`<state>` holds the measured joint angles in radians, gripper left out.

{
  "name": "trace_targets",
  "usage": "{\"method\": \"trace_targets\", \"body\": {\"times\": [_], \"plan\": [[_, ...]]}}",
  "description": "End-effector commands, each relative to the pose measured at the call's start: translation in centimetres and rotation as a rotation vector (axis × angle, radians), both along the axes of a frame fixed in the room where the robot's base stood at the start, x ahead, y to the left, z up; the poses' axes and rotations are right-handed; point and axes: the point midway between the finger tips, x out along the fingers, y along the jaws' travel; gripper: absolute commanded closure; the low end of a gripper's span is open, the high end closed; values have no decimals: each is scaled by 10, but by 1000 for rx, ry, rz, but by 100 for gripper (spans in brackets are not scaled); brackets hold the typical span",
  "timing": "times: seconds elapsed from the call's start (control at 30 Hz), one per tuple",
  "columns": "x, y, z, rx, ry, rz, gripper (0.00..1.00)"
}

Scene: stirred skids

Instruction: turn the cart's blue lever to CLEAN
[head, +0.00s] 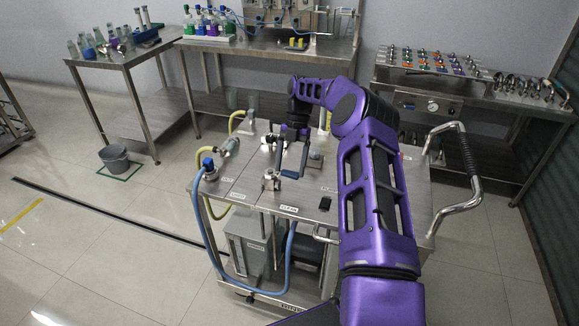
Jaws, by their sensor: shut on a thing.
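The steel cart (245,181) stands in the middle of the head view, with pipes and valves on its top. My gripper (291,160) reaches down over the cart's top from my purple arm. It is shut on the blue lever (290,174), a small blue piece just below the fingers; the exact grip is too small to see. A silver valve fitting (271,180) is beside the lever. The CLEAN label (288,208) is on the cart's front edge, below the fitting. Which way the lever points is hard to tell.
A blue hose (205,235) loops from the cart's left end, and a yellow hose (233,121) is behind. A bent handle (468,165) sticks out at the right. A bucket (114,158) stands on the left floor. Benches line the back; the left floor is mostly clear.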

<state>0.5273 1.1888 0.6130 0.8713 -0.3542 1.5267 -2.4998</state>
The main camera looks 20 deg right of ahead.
Motion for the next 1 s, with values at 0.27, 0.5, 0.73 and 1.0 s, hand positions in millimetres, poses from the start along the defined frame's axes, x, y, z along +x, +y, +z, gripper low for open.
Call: {"method": "trace_targets", "body": {"times": [0.27, 0.5, 0.73, 1.0], "plan": [[-3, -6, -8, -8, 24, 61, 100], [-3, -6, -8, -7, 24, 67, 100], [-3, -7, -8, -8, 24, 65, 10], [-1, -6, -5, -7, 18, 63, 0]]}}
